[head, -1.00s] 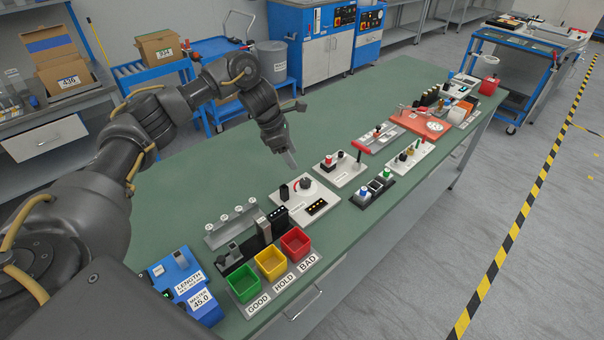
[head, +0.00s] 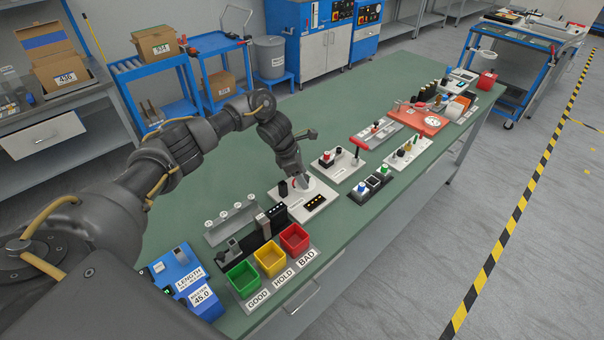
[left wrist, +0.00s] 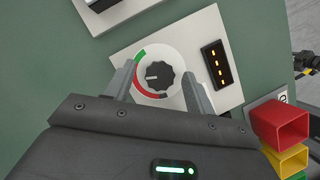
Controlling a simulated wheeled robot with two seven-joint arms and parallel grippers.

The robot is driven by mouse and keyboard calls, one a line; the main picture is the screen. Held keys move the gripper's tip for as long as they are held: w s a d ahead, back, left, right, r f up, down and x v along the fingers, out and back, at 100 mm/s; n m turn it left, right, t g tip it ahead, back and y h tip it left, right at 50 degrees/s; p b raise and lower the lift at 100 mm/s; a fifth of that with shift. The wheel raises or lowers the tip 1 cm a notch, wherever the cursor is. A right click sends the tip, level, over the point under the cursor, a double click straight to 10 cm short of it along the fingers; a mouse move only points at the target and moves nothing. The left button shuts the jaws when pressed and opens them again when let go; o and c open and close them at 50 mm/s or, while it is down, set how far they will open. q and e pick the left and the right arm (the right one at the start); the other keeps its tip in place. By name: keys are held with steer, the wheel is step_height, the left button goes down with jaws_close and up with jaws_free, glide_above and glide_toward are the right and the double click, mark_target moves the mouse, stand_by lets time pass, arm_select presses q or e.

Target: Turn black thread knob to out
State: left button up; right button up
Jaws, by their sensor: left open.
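The black knob (left wrist: 159,76) sits on a round white dial with a green and red arc, on a white panel (left wrist: 222,30). A pale mark on the knob points to the left in the left wrist view. My left gripper (left wrist: 158,70) is open, with one finger on each side of the dial; I cannot tell whether either finger touches anything. In the head view the left gripper (head: 305,183) is over the same white panel (head: 318,203) and hides the knob. My right gripper is not in view.
Green (head: 242,278), yellow (head: 269,258) and red (head: 294,238) bins stand in front. A panel with a red-topped button (head: 326,158) lies beyond. The green tabletop (head: 225,180) behind is clear.

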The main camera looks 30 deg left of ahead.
arm_select(q)
steer(key=c, duration=1)
steer(key=shift+o, duration=0.2)
